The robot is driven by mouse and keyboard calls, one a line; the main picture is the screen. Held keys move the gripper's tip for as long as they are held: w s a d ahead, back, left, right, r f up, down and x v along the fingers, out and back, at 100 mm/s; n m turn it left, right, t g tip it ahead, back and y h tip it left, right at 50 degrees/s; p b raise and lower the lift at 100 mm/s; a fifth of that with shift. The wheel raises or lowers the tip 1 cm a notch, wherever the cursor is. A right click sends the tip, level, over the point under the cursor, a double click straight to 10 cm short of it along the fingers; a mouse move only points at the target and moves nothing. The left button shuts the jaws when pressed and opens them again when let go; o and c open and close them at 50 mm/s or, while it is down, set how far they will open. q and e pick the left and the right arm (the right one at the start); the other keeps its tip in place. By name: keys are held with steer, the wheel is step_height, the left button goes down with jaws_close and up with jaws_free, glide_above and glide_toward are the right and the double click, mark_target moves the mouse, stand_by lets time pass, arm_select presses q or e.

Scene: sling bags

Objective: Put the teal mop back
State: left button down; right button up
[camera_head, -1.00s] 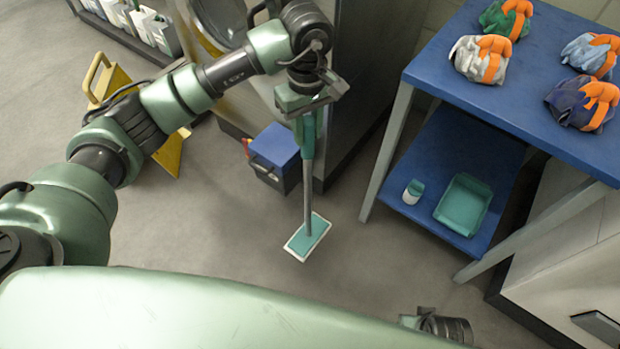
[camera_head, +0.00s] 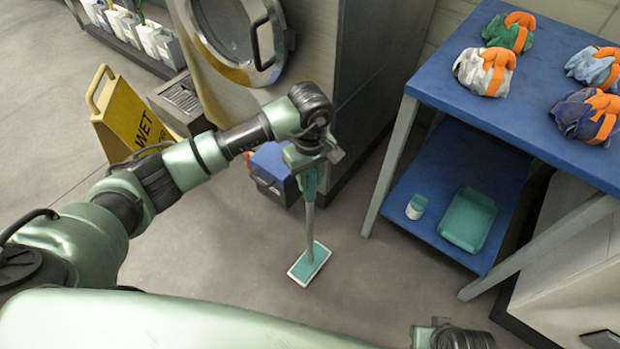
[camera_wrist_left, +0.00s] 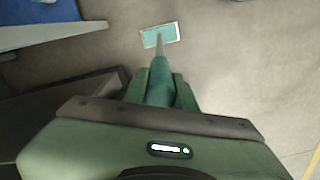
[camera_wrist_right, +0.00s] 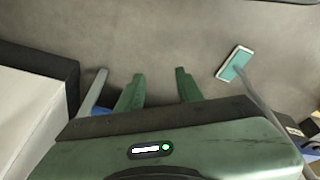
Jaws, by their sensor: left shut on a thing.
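The teal mop (camera_head: 310,262) has a flat teal head with a white rim, a grey pole and a teal grip. My left gripper (camera_head: 308,170) is shut on the grip at the top, and the mop hangs near upright with its head at or close to the floor; I cannot tell if it touches. In the left wrist view the mop (camera_wrist_left: 160,34) runs away from between the fingers of my left gripper (camera_wrist_left: 160,80). In the right wrist view the mop head (camera_wrist_right: 235,63) lies to the right of my right gripper (camera_wrist_right: 160,82), whose fingers are apart and empty.
A blue table (camera_head: 440,85) with several bundled sling bags stands at right. Its lower shelf (camera_head: 400,207) holds a teal tray (camera_head: 467,219) and a white bottle (camera_head: 416,207). A blue-lidded box (camera_head: 270,165), a washer (camera_head: 235,40) and a yellow wet-floor sign (camera_head: 130,115) stand left. Floor around the mop is clear.

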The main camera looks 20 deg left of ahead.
arm_select(q)
steer(key=c, duration=1.1)
jaws_free()
steer(key=shift+c, duration=0.2)
arm_select(e)
steer(key=shift+r, duration=0.45)
arm_select(q)
step_height(320, 180, up, 12)
steer(key=shift+r+p, duration=0.1)
steer(key=shift+p, duration=0.6)
arm_select(e)
steer(key=f, duration=0.5)
steer(key=shift+s+f, duration=0.35)
steer(key=shift+s, duration=0.05)
